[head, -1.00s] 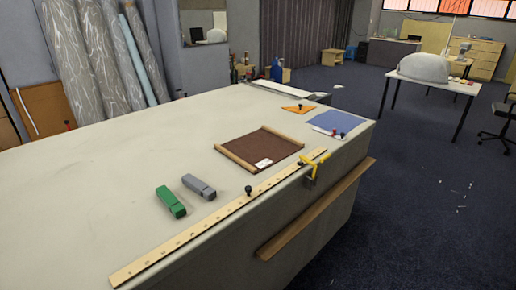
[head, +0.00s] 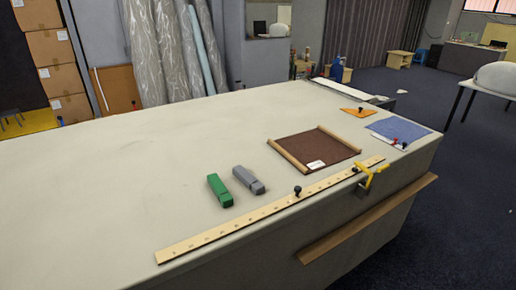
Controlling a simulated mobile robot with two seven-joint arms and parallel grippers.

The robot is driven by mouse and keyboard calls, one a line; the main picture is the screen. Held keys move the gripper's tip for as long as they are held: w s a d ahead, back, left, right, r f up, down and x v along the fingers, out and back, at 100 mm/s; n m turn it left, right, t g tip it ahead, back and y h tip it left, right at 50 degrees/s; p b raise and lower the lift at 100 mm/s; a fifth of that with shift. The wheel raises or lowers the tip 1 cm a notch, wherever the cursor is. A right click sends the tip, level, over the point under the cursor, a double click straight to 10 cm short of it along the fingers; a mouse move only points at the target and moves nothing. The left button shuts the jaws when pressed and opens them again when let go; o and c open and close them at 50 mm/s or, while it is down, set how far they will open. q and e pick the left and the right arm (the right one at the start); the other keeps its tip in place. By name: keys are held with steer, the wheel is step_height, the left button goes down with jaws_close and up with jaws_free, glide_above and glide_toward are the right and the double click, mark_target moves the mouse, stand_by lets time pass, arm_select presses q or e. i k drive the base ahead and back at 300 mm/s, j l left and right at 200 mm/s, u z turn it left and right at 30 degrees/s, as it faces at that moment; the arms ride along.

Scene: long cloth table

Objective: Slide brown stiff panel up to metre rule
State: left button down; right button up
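The brown stiff panel (head: 318,147) lies flat on the table, with a pale wooden strip along its left edge and another along its right edge. A small white label (head: 316,165) sits near its front edge. The metre rule (head: 240,220) lies along the table's front edge, in front of the panel. A narrow gap of table shows between the panel's near side and the rule. A black knob (head: 298,191) stands at the rule's middle, and a yellow clamp (head: 370,180) is at its right end. Neither of my grippers is in view.
A green block (head: 220,190) and a grey block (head: 248,179) lie left of the panel, behind the rule. A blue sheet (head: 400,128) and an orange triangle (head: 358,117) lie to the right. The table's left side is clear. A wooden rail (head: 365,220) runs along the table's front.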

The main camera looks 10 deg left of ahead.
mark_target(311, 152)
steer(key=i+l+u, duration=0.3)
steer(key=l+u, duration=0.3)
steer(key=i+l+u, duration=0.1)
steer(key=l, duration=0.35)
steer(key=i+l+u, duration=0.15)
steer(key=l, duration=0.35)
steer(key=i+l, duration=0.1)
steer(key=l, duration=0.45)
steer(key=i+l+u, duration=0.1)
steer(key=l, duration=0.5)
steer(key=i+l, duration=0.1)
steer(key=l, duration=0.45)
